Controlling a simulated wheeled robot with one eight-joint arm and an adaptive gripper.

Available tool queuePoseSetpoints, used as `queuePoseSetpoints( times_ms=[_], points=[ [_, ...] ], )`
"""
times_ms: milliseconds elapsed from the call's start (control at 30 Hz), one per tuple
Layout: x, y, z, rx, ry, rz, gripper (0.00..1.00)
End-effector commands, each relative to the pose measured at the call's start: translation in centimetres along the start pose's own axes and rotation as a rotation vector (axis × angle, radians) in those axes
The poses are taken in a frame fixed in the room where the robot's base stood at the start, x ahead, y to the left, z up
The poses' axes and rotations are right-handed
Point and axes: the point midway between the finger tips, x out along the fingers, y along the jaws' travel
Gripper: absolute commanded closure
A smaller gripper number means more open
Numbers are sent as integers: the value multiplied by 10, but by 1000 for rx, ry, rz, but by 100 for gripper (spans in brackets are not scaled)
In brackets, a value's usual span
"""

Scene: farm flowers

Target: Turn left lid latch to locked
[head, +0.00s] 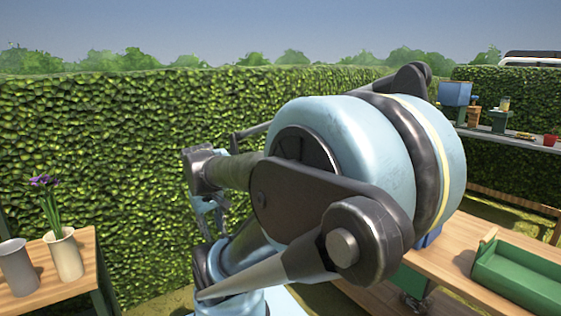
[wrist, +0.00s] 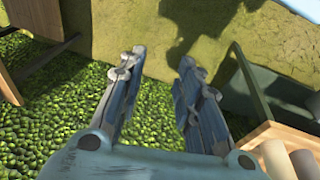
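No lid latch can be made out in either view. My gripper (wrist: 160,62) points over the ground and hedge in the wrist view, with its two fingers apart and nothing between them. In the head view my arm fills the middle and hides much of the right-hand table. A blue box (head: 456,94) stands on the far bench; I cannot tell whether it has a lid or latch. A small blue piece (head: 430,237) shows behind my arm at the right table, mostly hidden.
A green tray (head: 520,277) sits on the right wooden table (head: 452,262). At left, a grey pot (head: 17,268) and a cream vase (head: 64,256) with purple flowers stand on a table (head: 82,285). A tall hedge (head: 95,140) closes the back. A red pot (head: 550,140) stands on the far bench.

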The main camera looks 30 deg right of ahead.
Motion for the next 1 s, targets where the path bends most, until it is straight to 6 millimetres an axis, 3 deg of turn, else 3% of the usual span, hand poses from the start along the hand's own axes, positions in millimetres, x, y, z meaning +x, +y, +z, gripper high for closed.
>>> queuePoseSetpoints(
  times_ms=[500, 1000],
  points=[
    [-24, 122, -123, -344, -91, 326, 69],
    [-13, 236, -240, -673, -296, 600, 69]
  ],
)
